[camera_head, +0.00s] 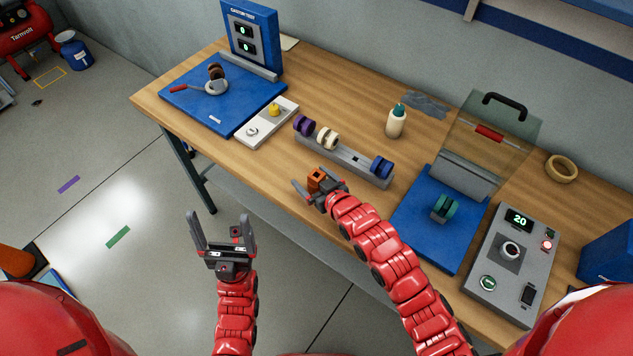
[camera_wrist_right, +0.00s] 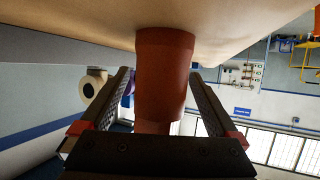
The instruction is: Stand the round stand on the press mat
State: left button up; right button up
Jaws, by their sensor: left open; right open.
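An orange-brown round stand (camera_head: 317,181) is near the table's front edge. Two blue mats lie on the table, and I cannot tell for certain which is the press mat. The right blue mat (camera_head: 424,232) bears a teal wheel (camera_head: 445,208) below a clear guard. The left blue mat (camera_head: 232,113) bears a caster. My left gripper (camera_head: 219,218) is open and empty, in front of the table.
A grey rack (camera_head: 343,153) with purple, cream and blue wheels stands just behind the round stand. A clear guard (camera_head: 497,130) is raised over the right mat. A grey control box (camera_head: 510,262) is right of that mat.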

jog(key=shift+w+a+f, duration=0.1)
jog(key=shift+w+a, duration=0.05)
jog(key=shift+w, duration=0.1)
jog(key=shift+c, duration=0.2)
grip_shut()
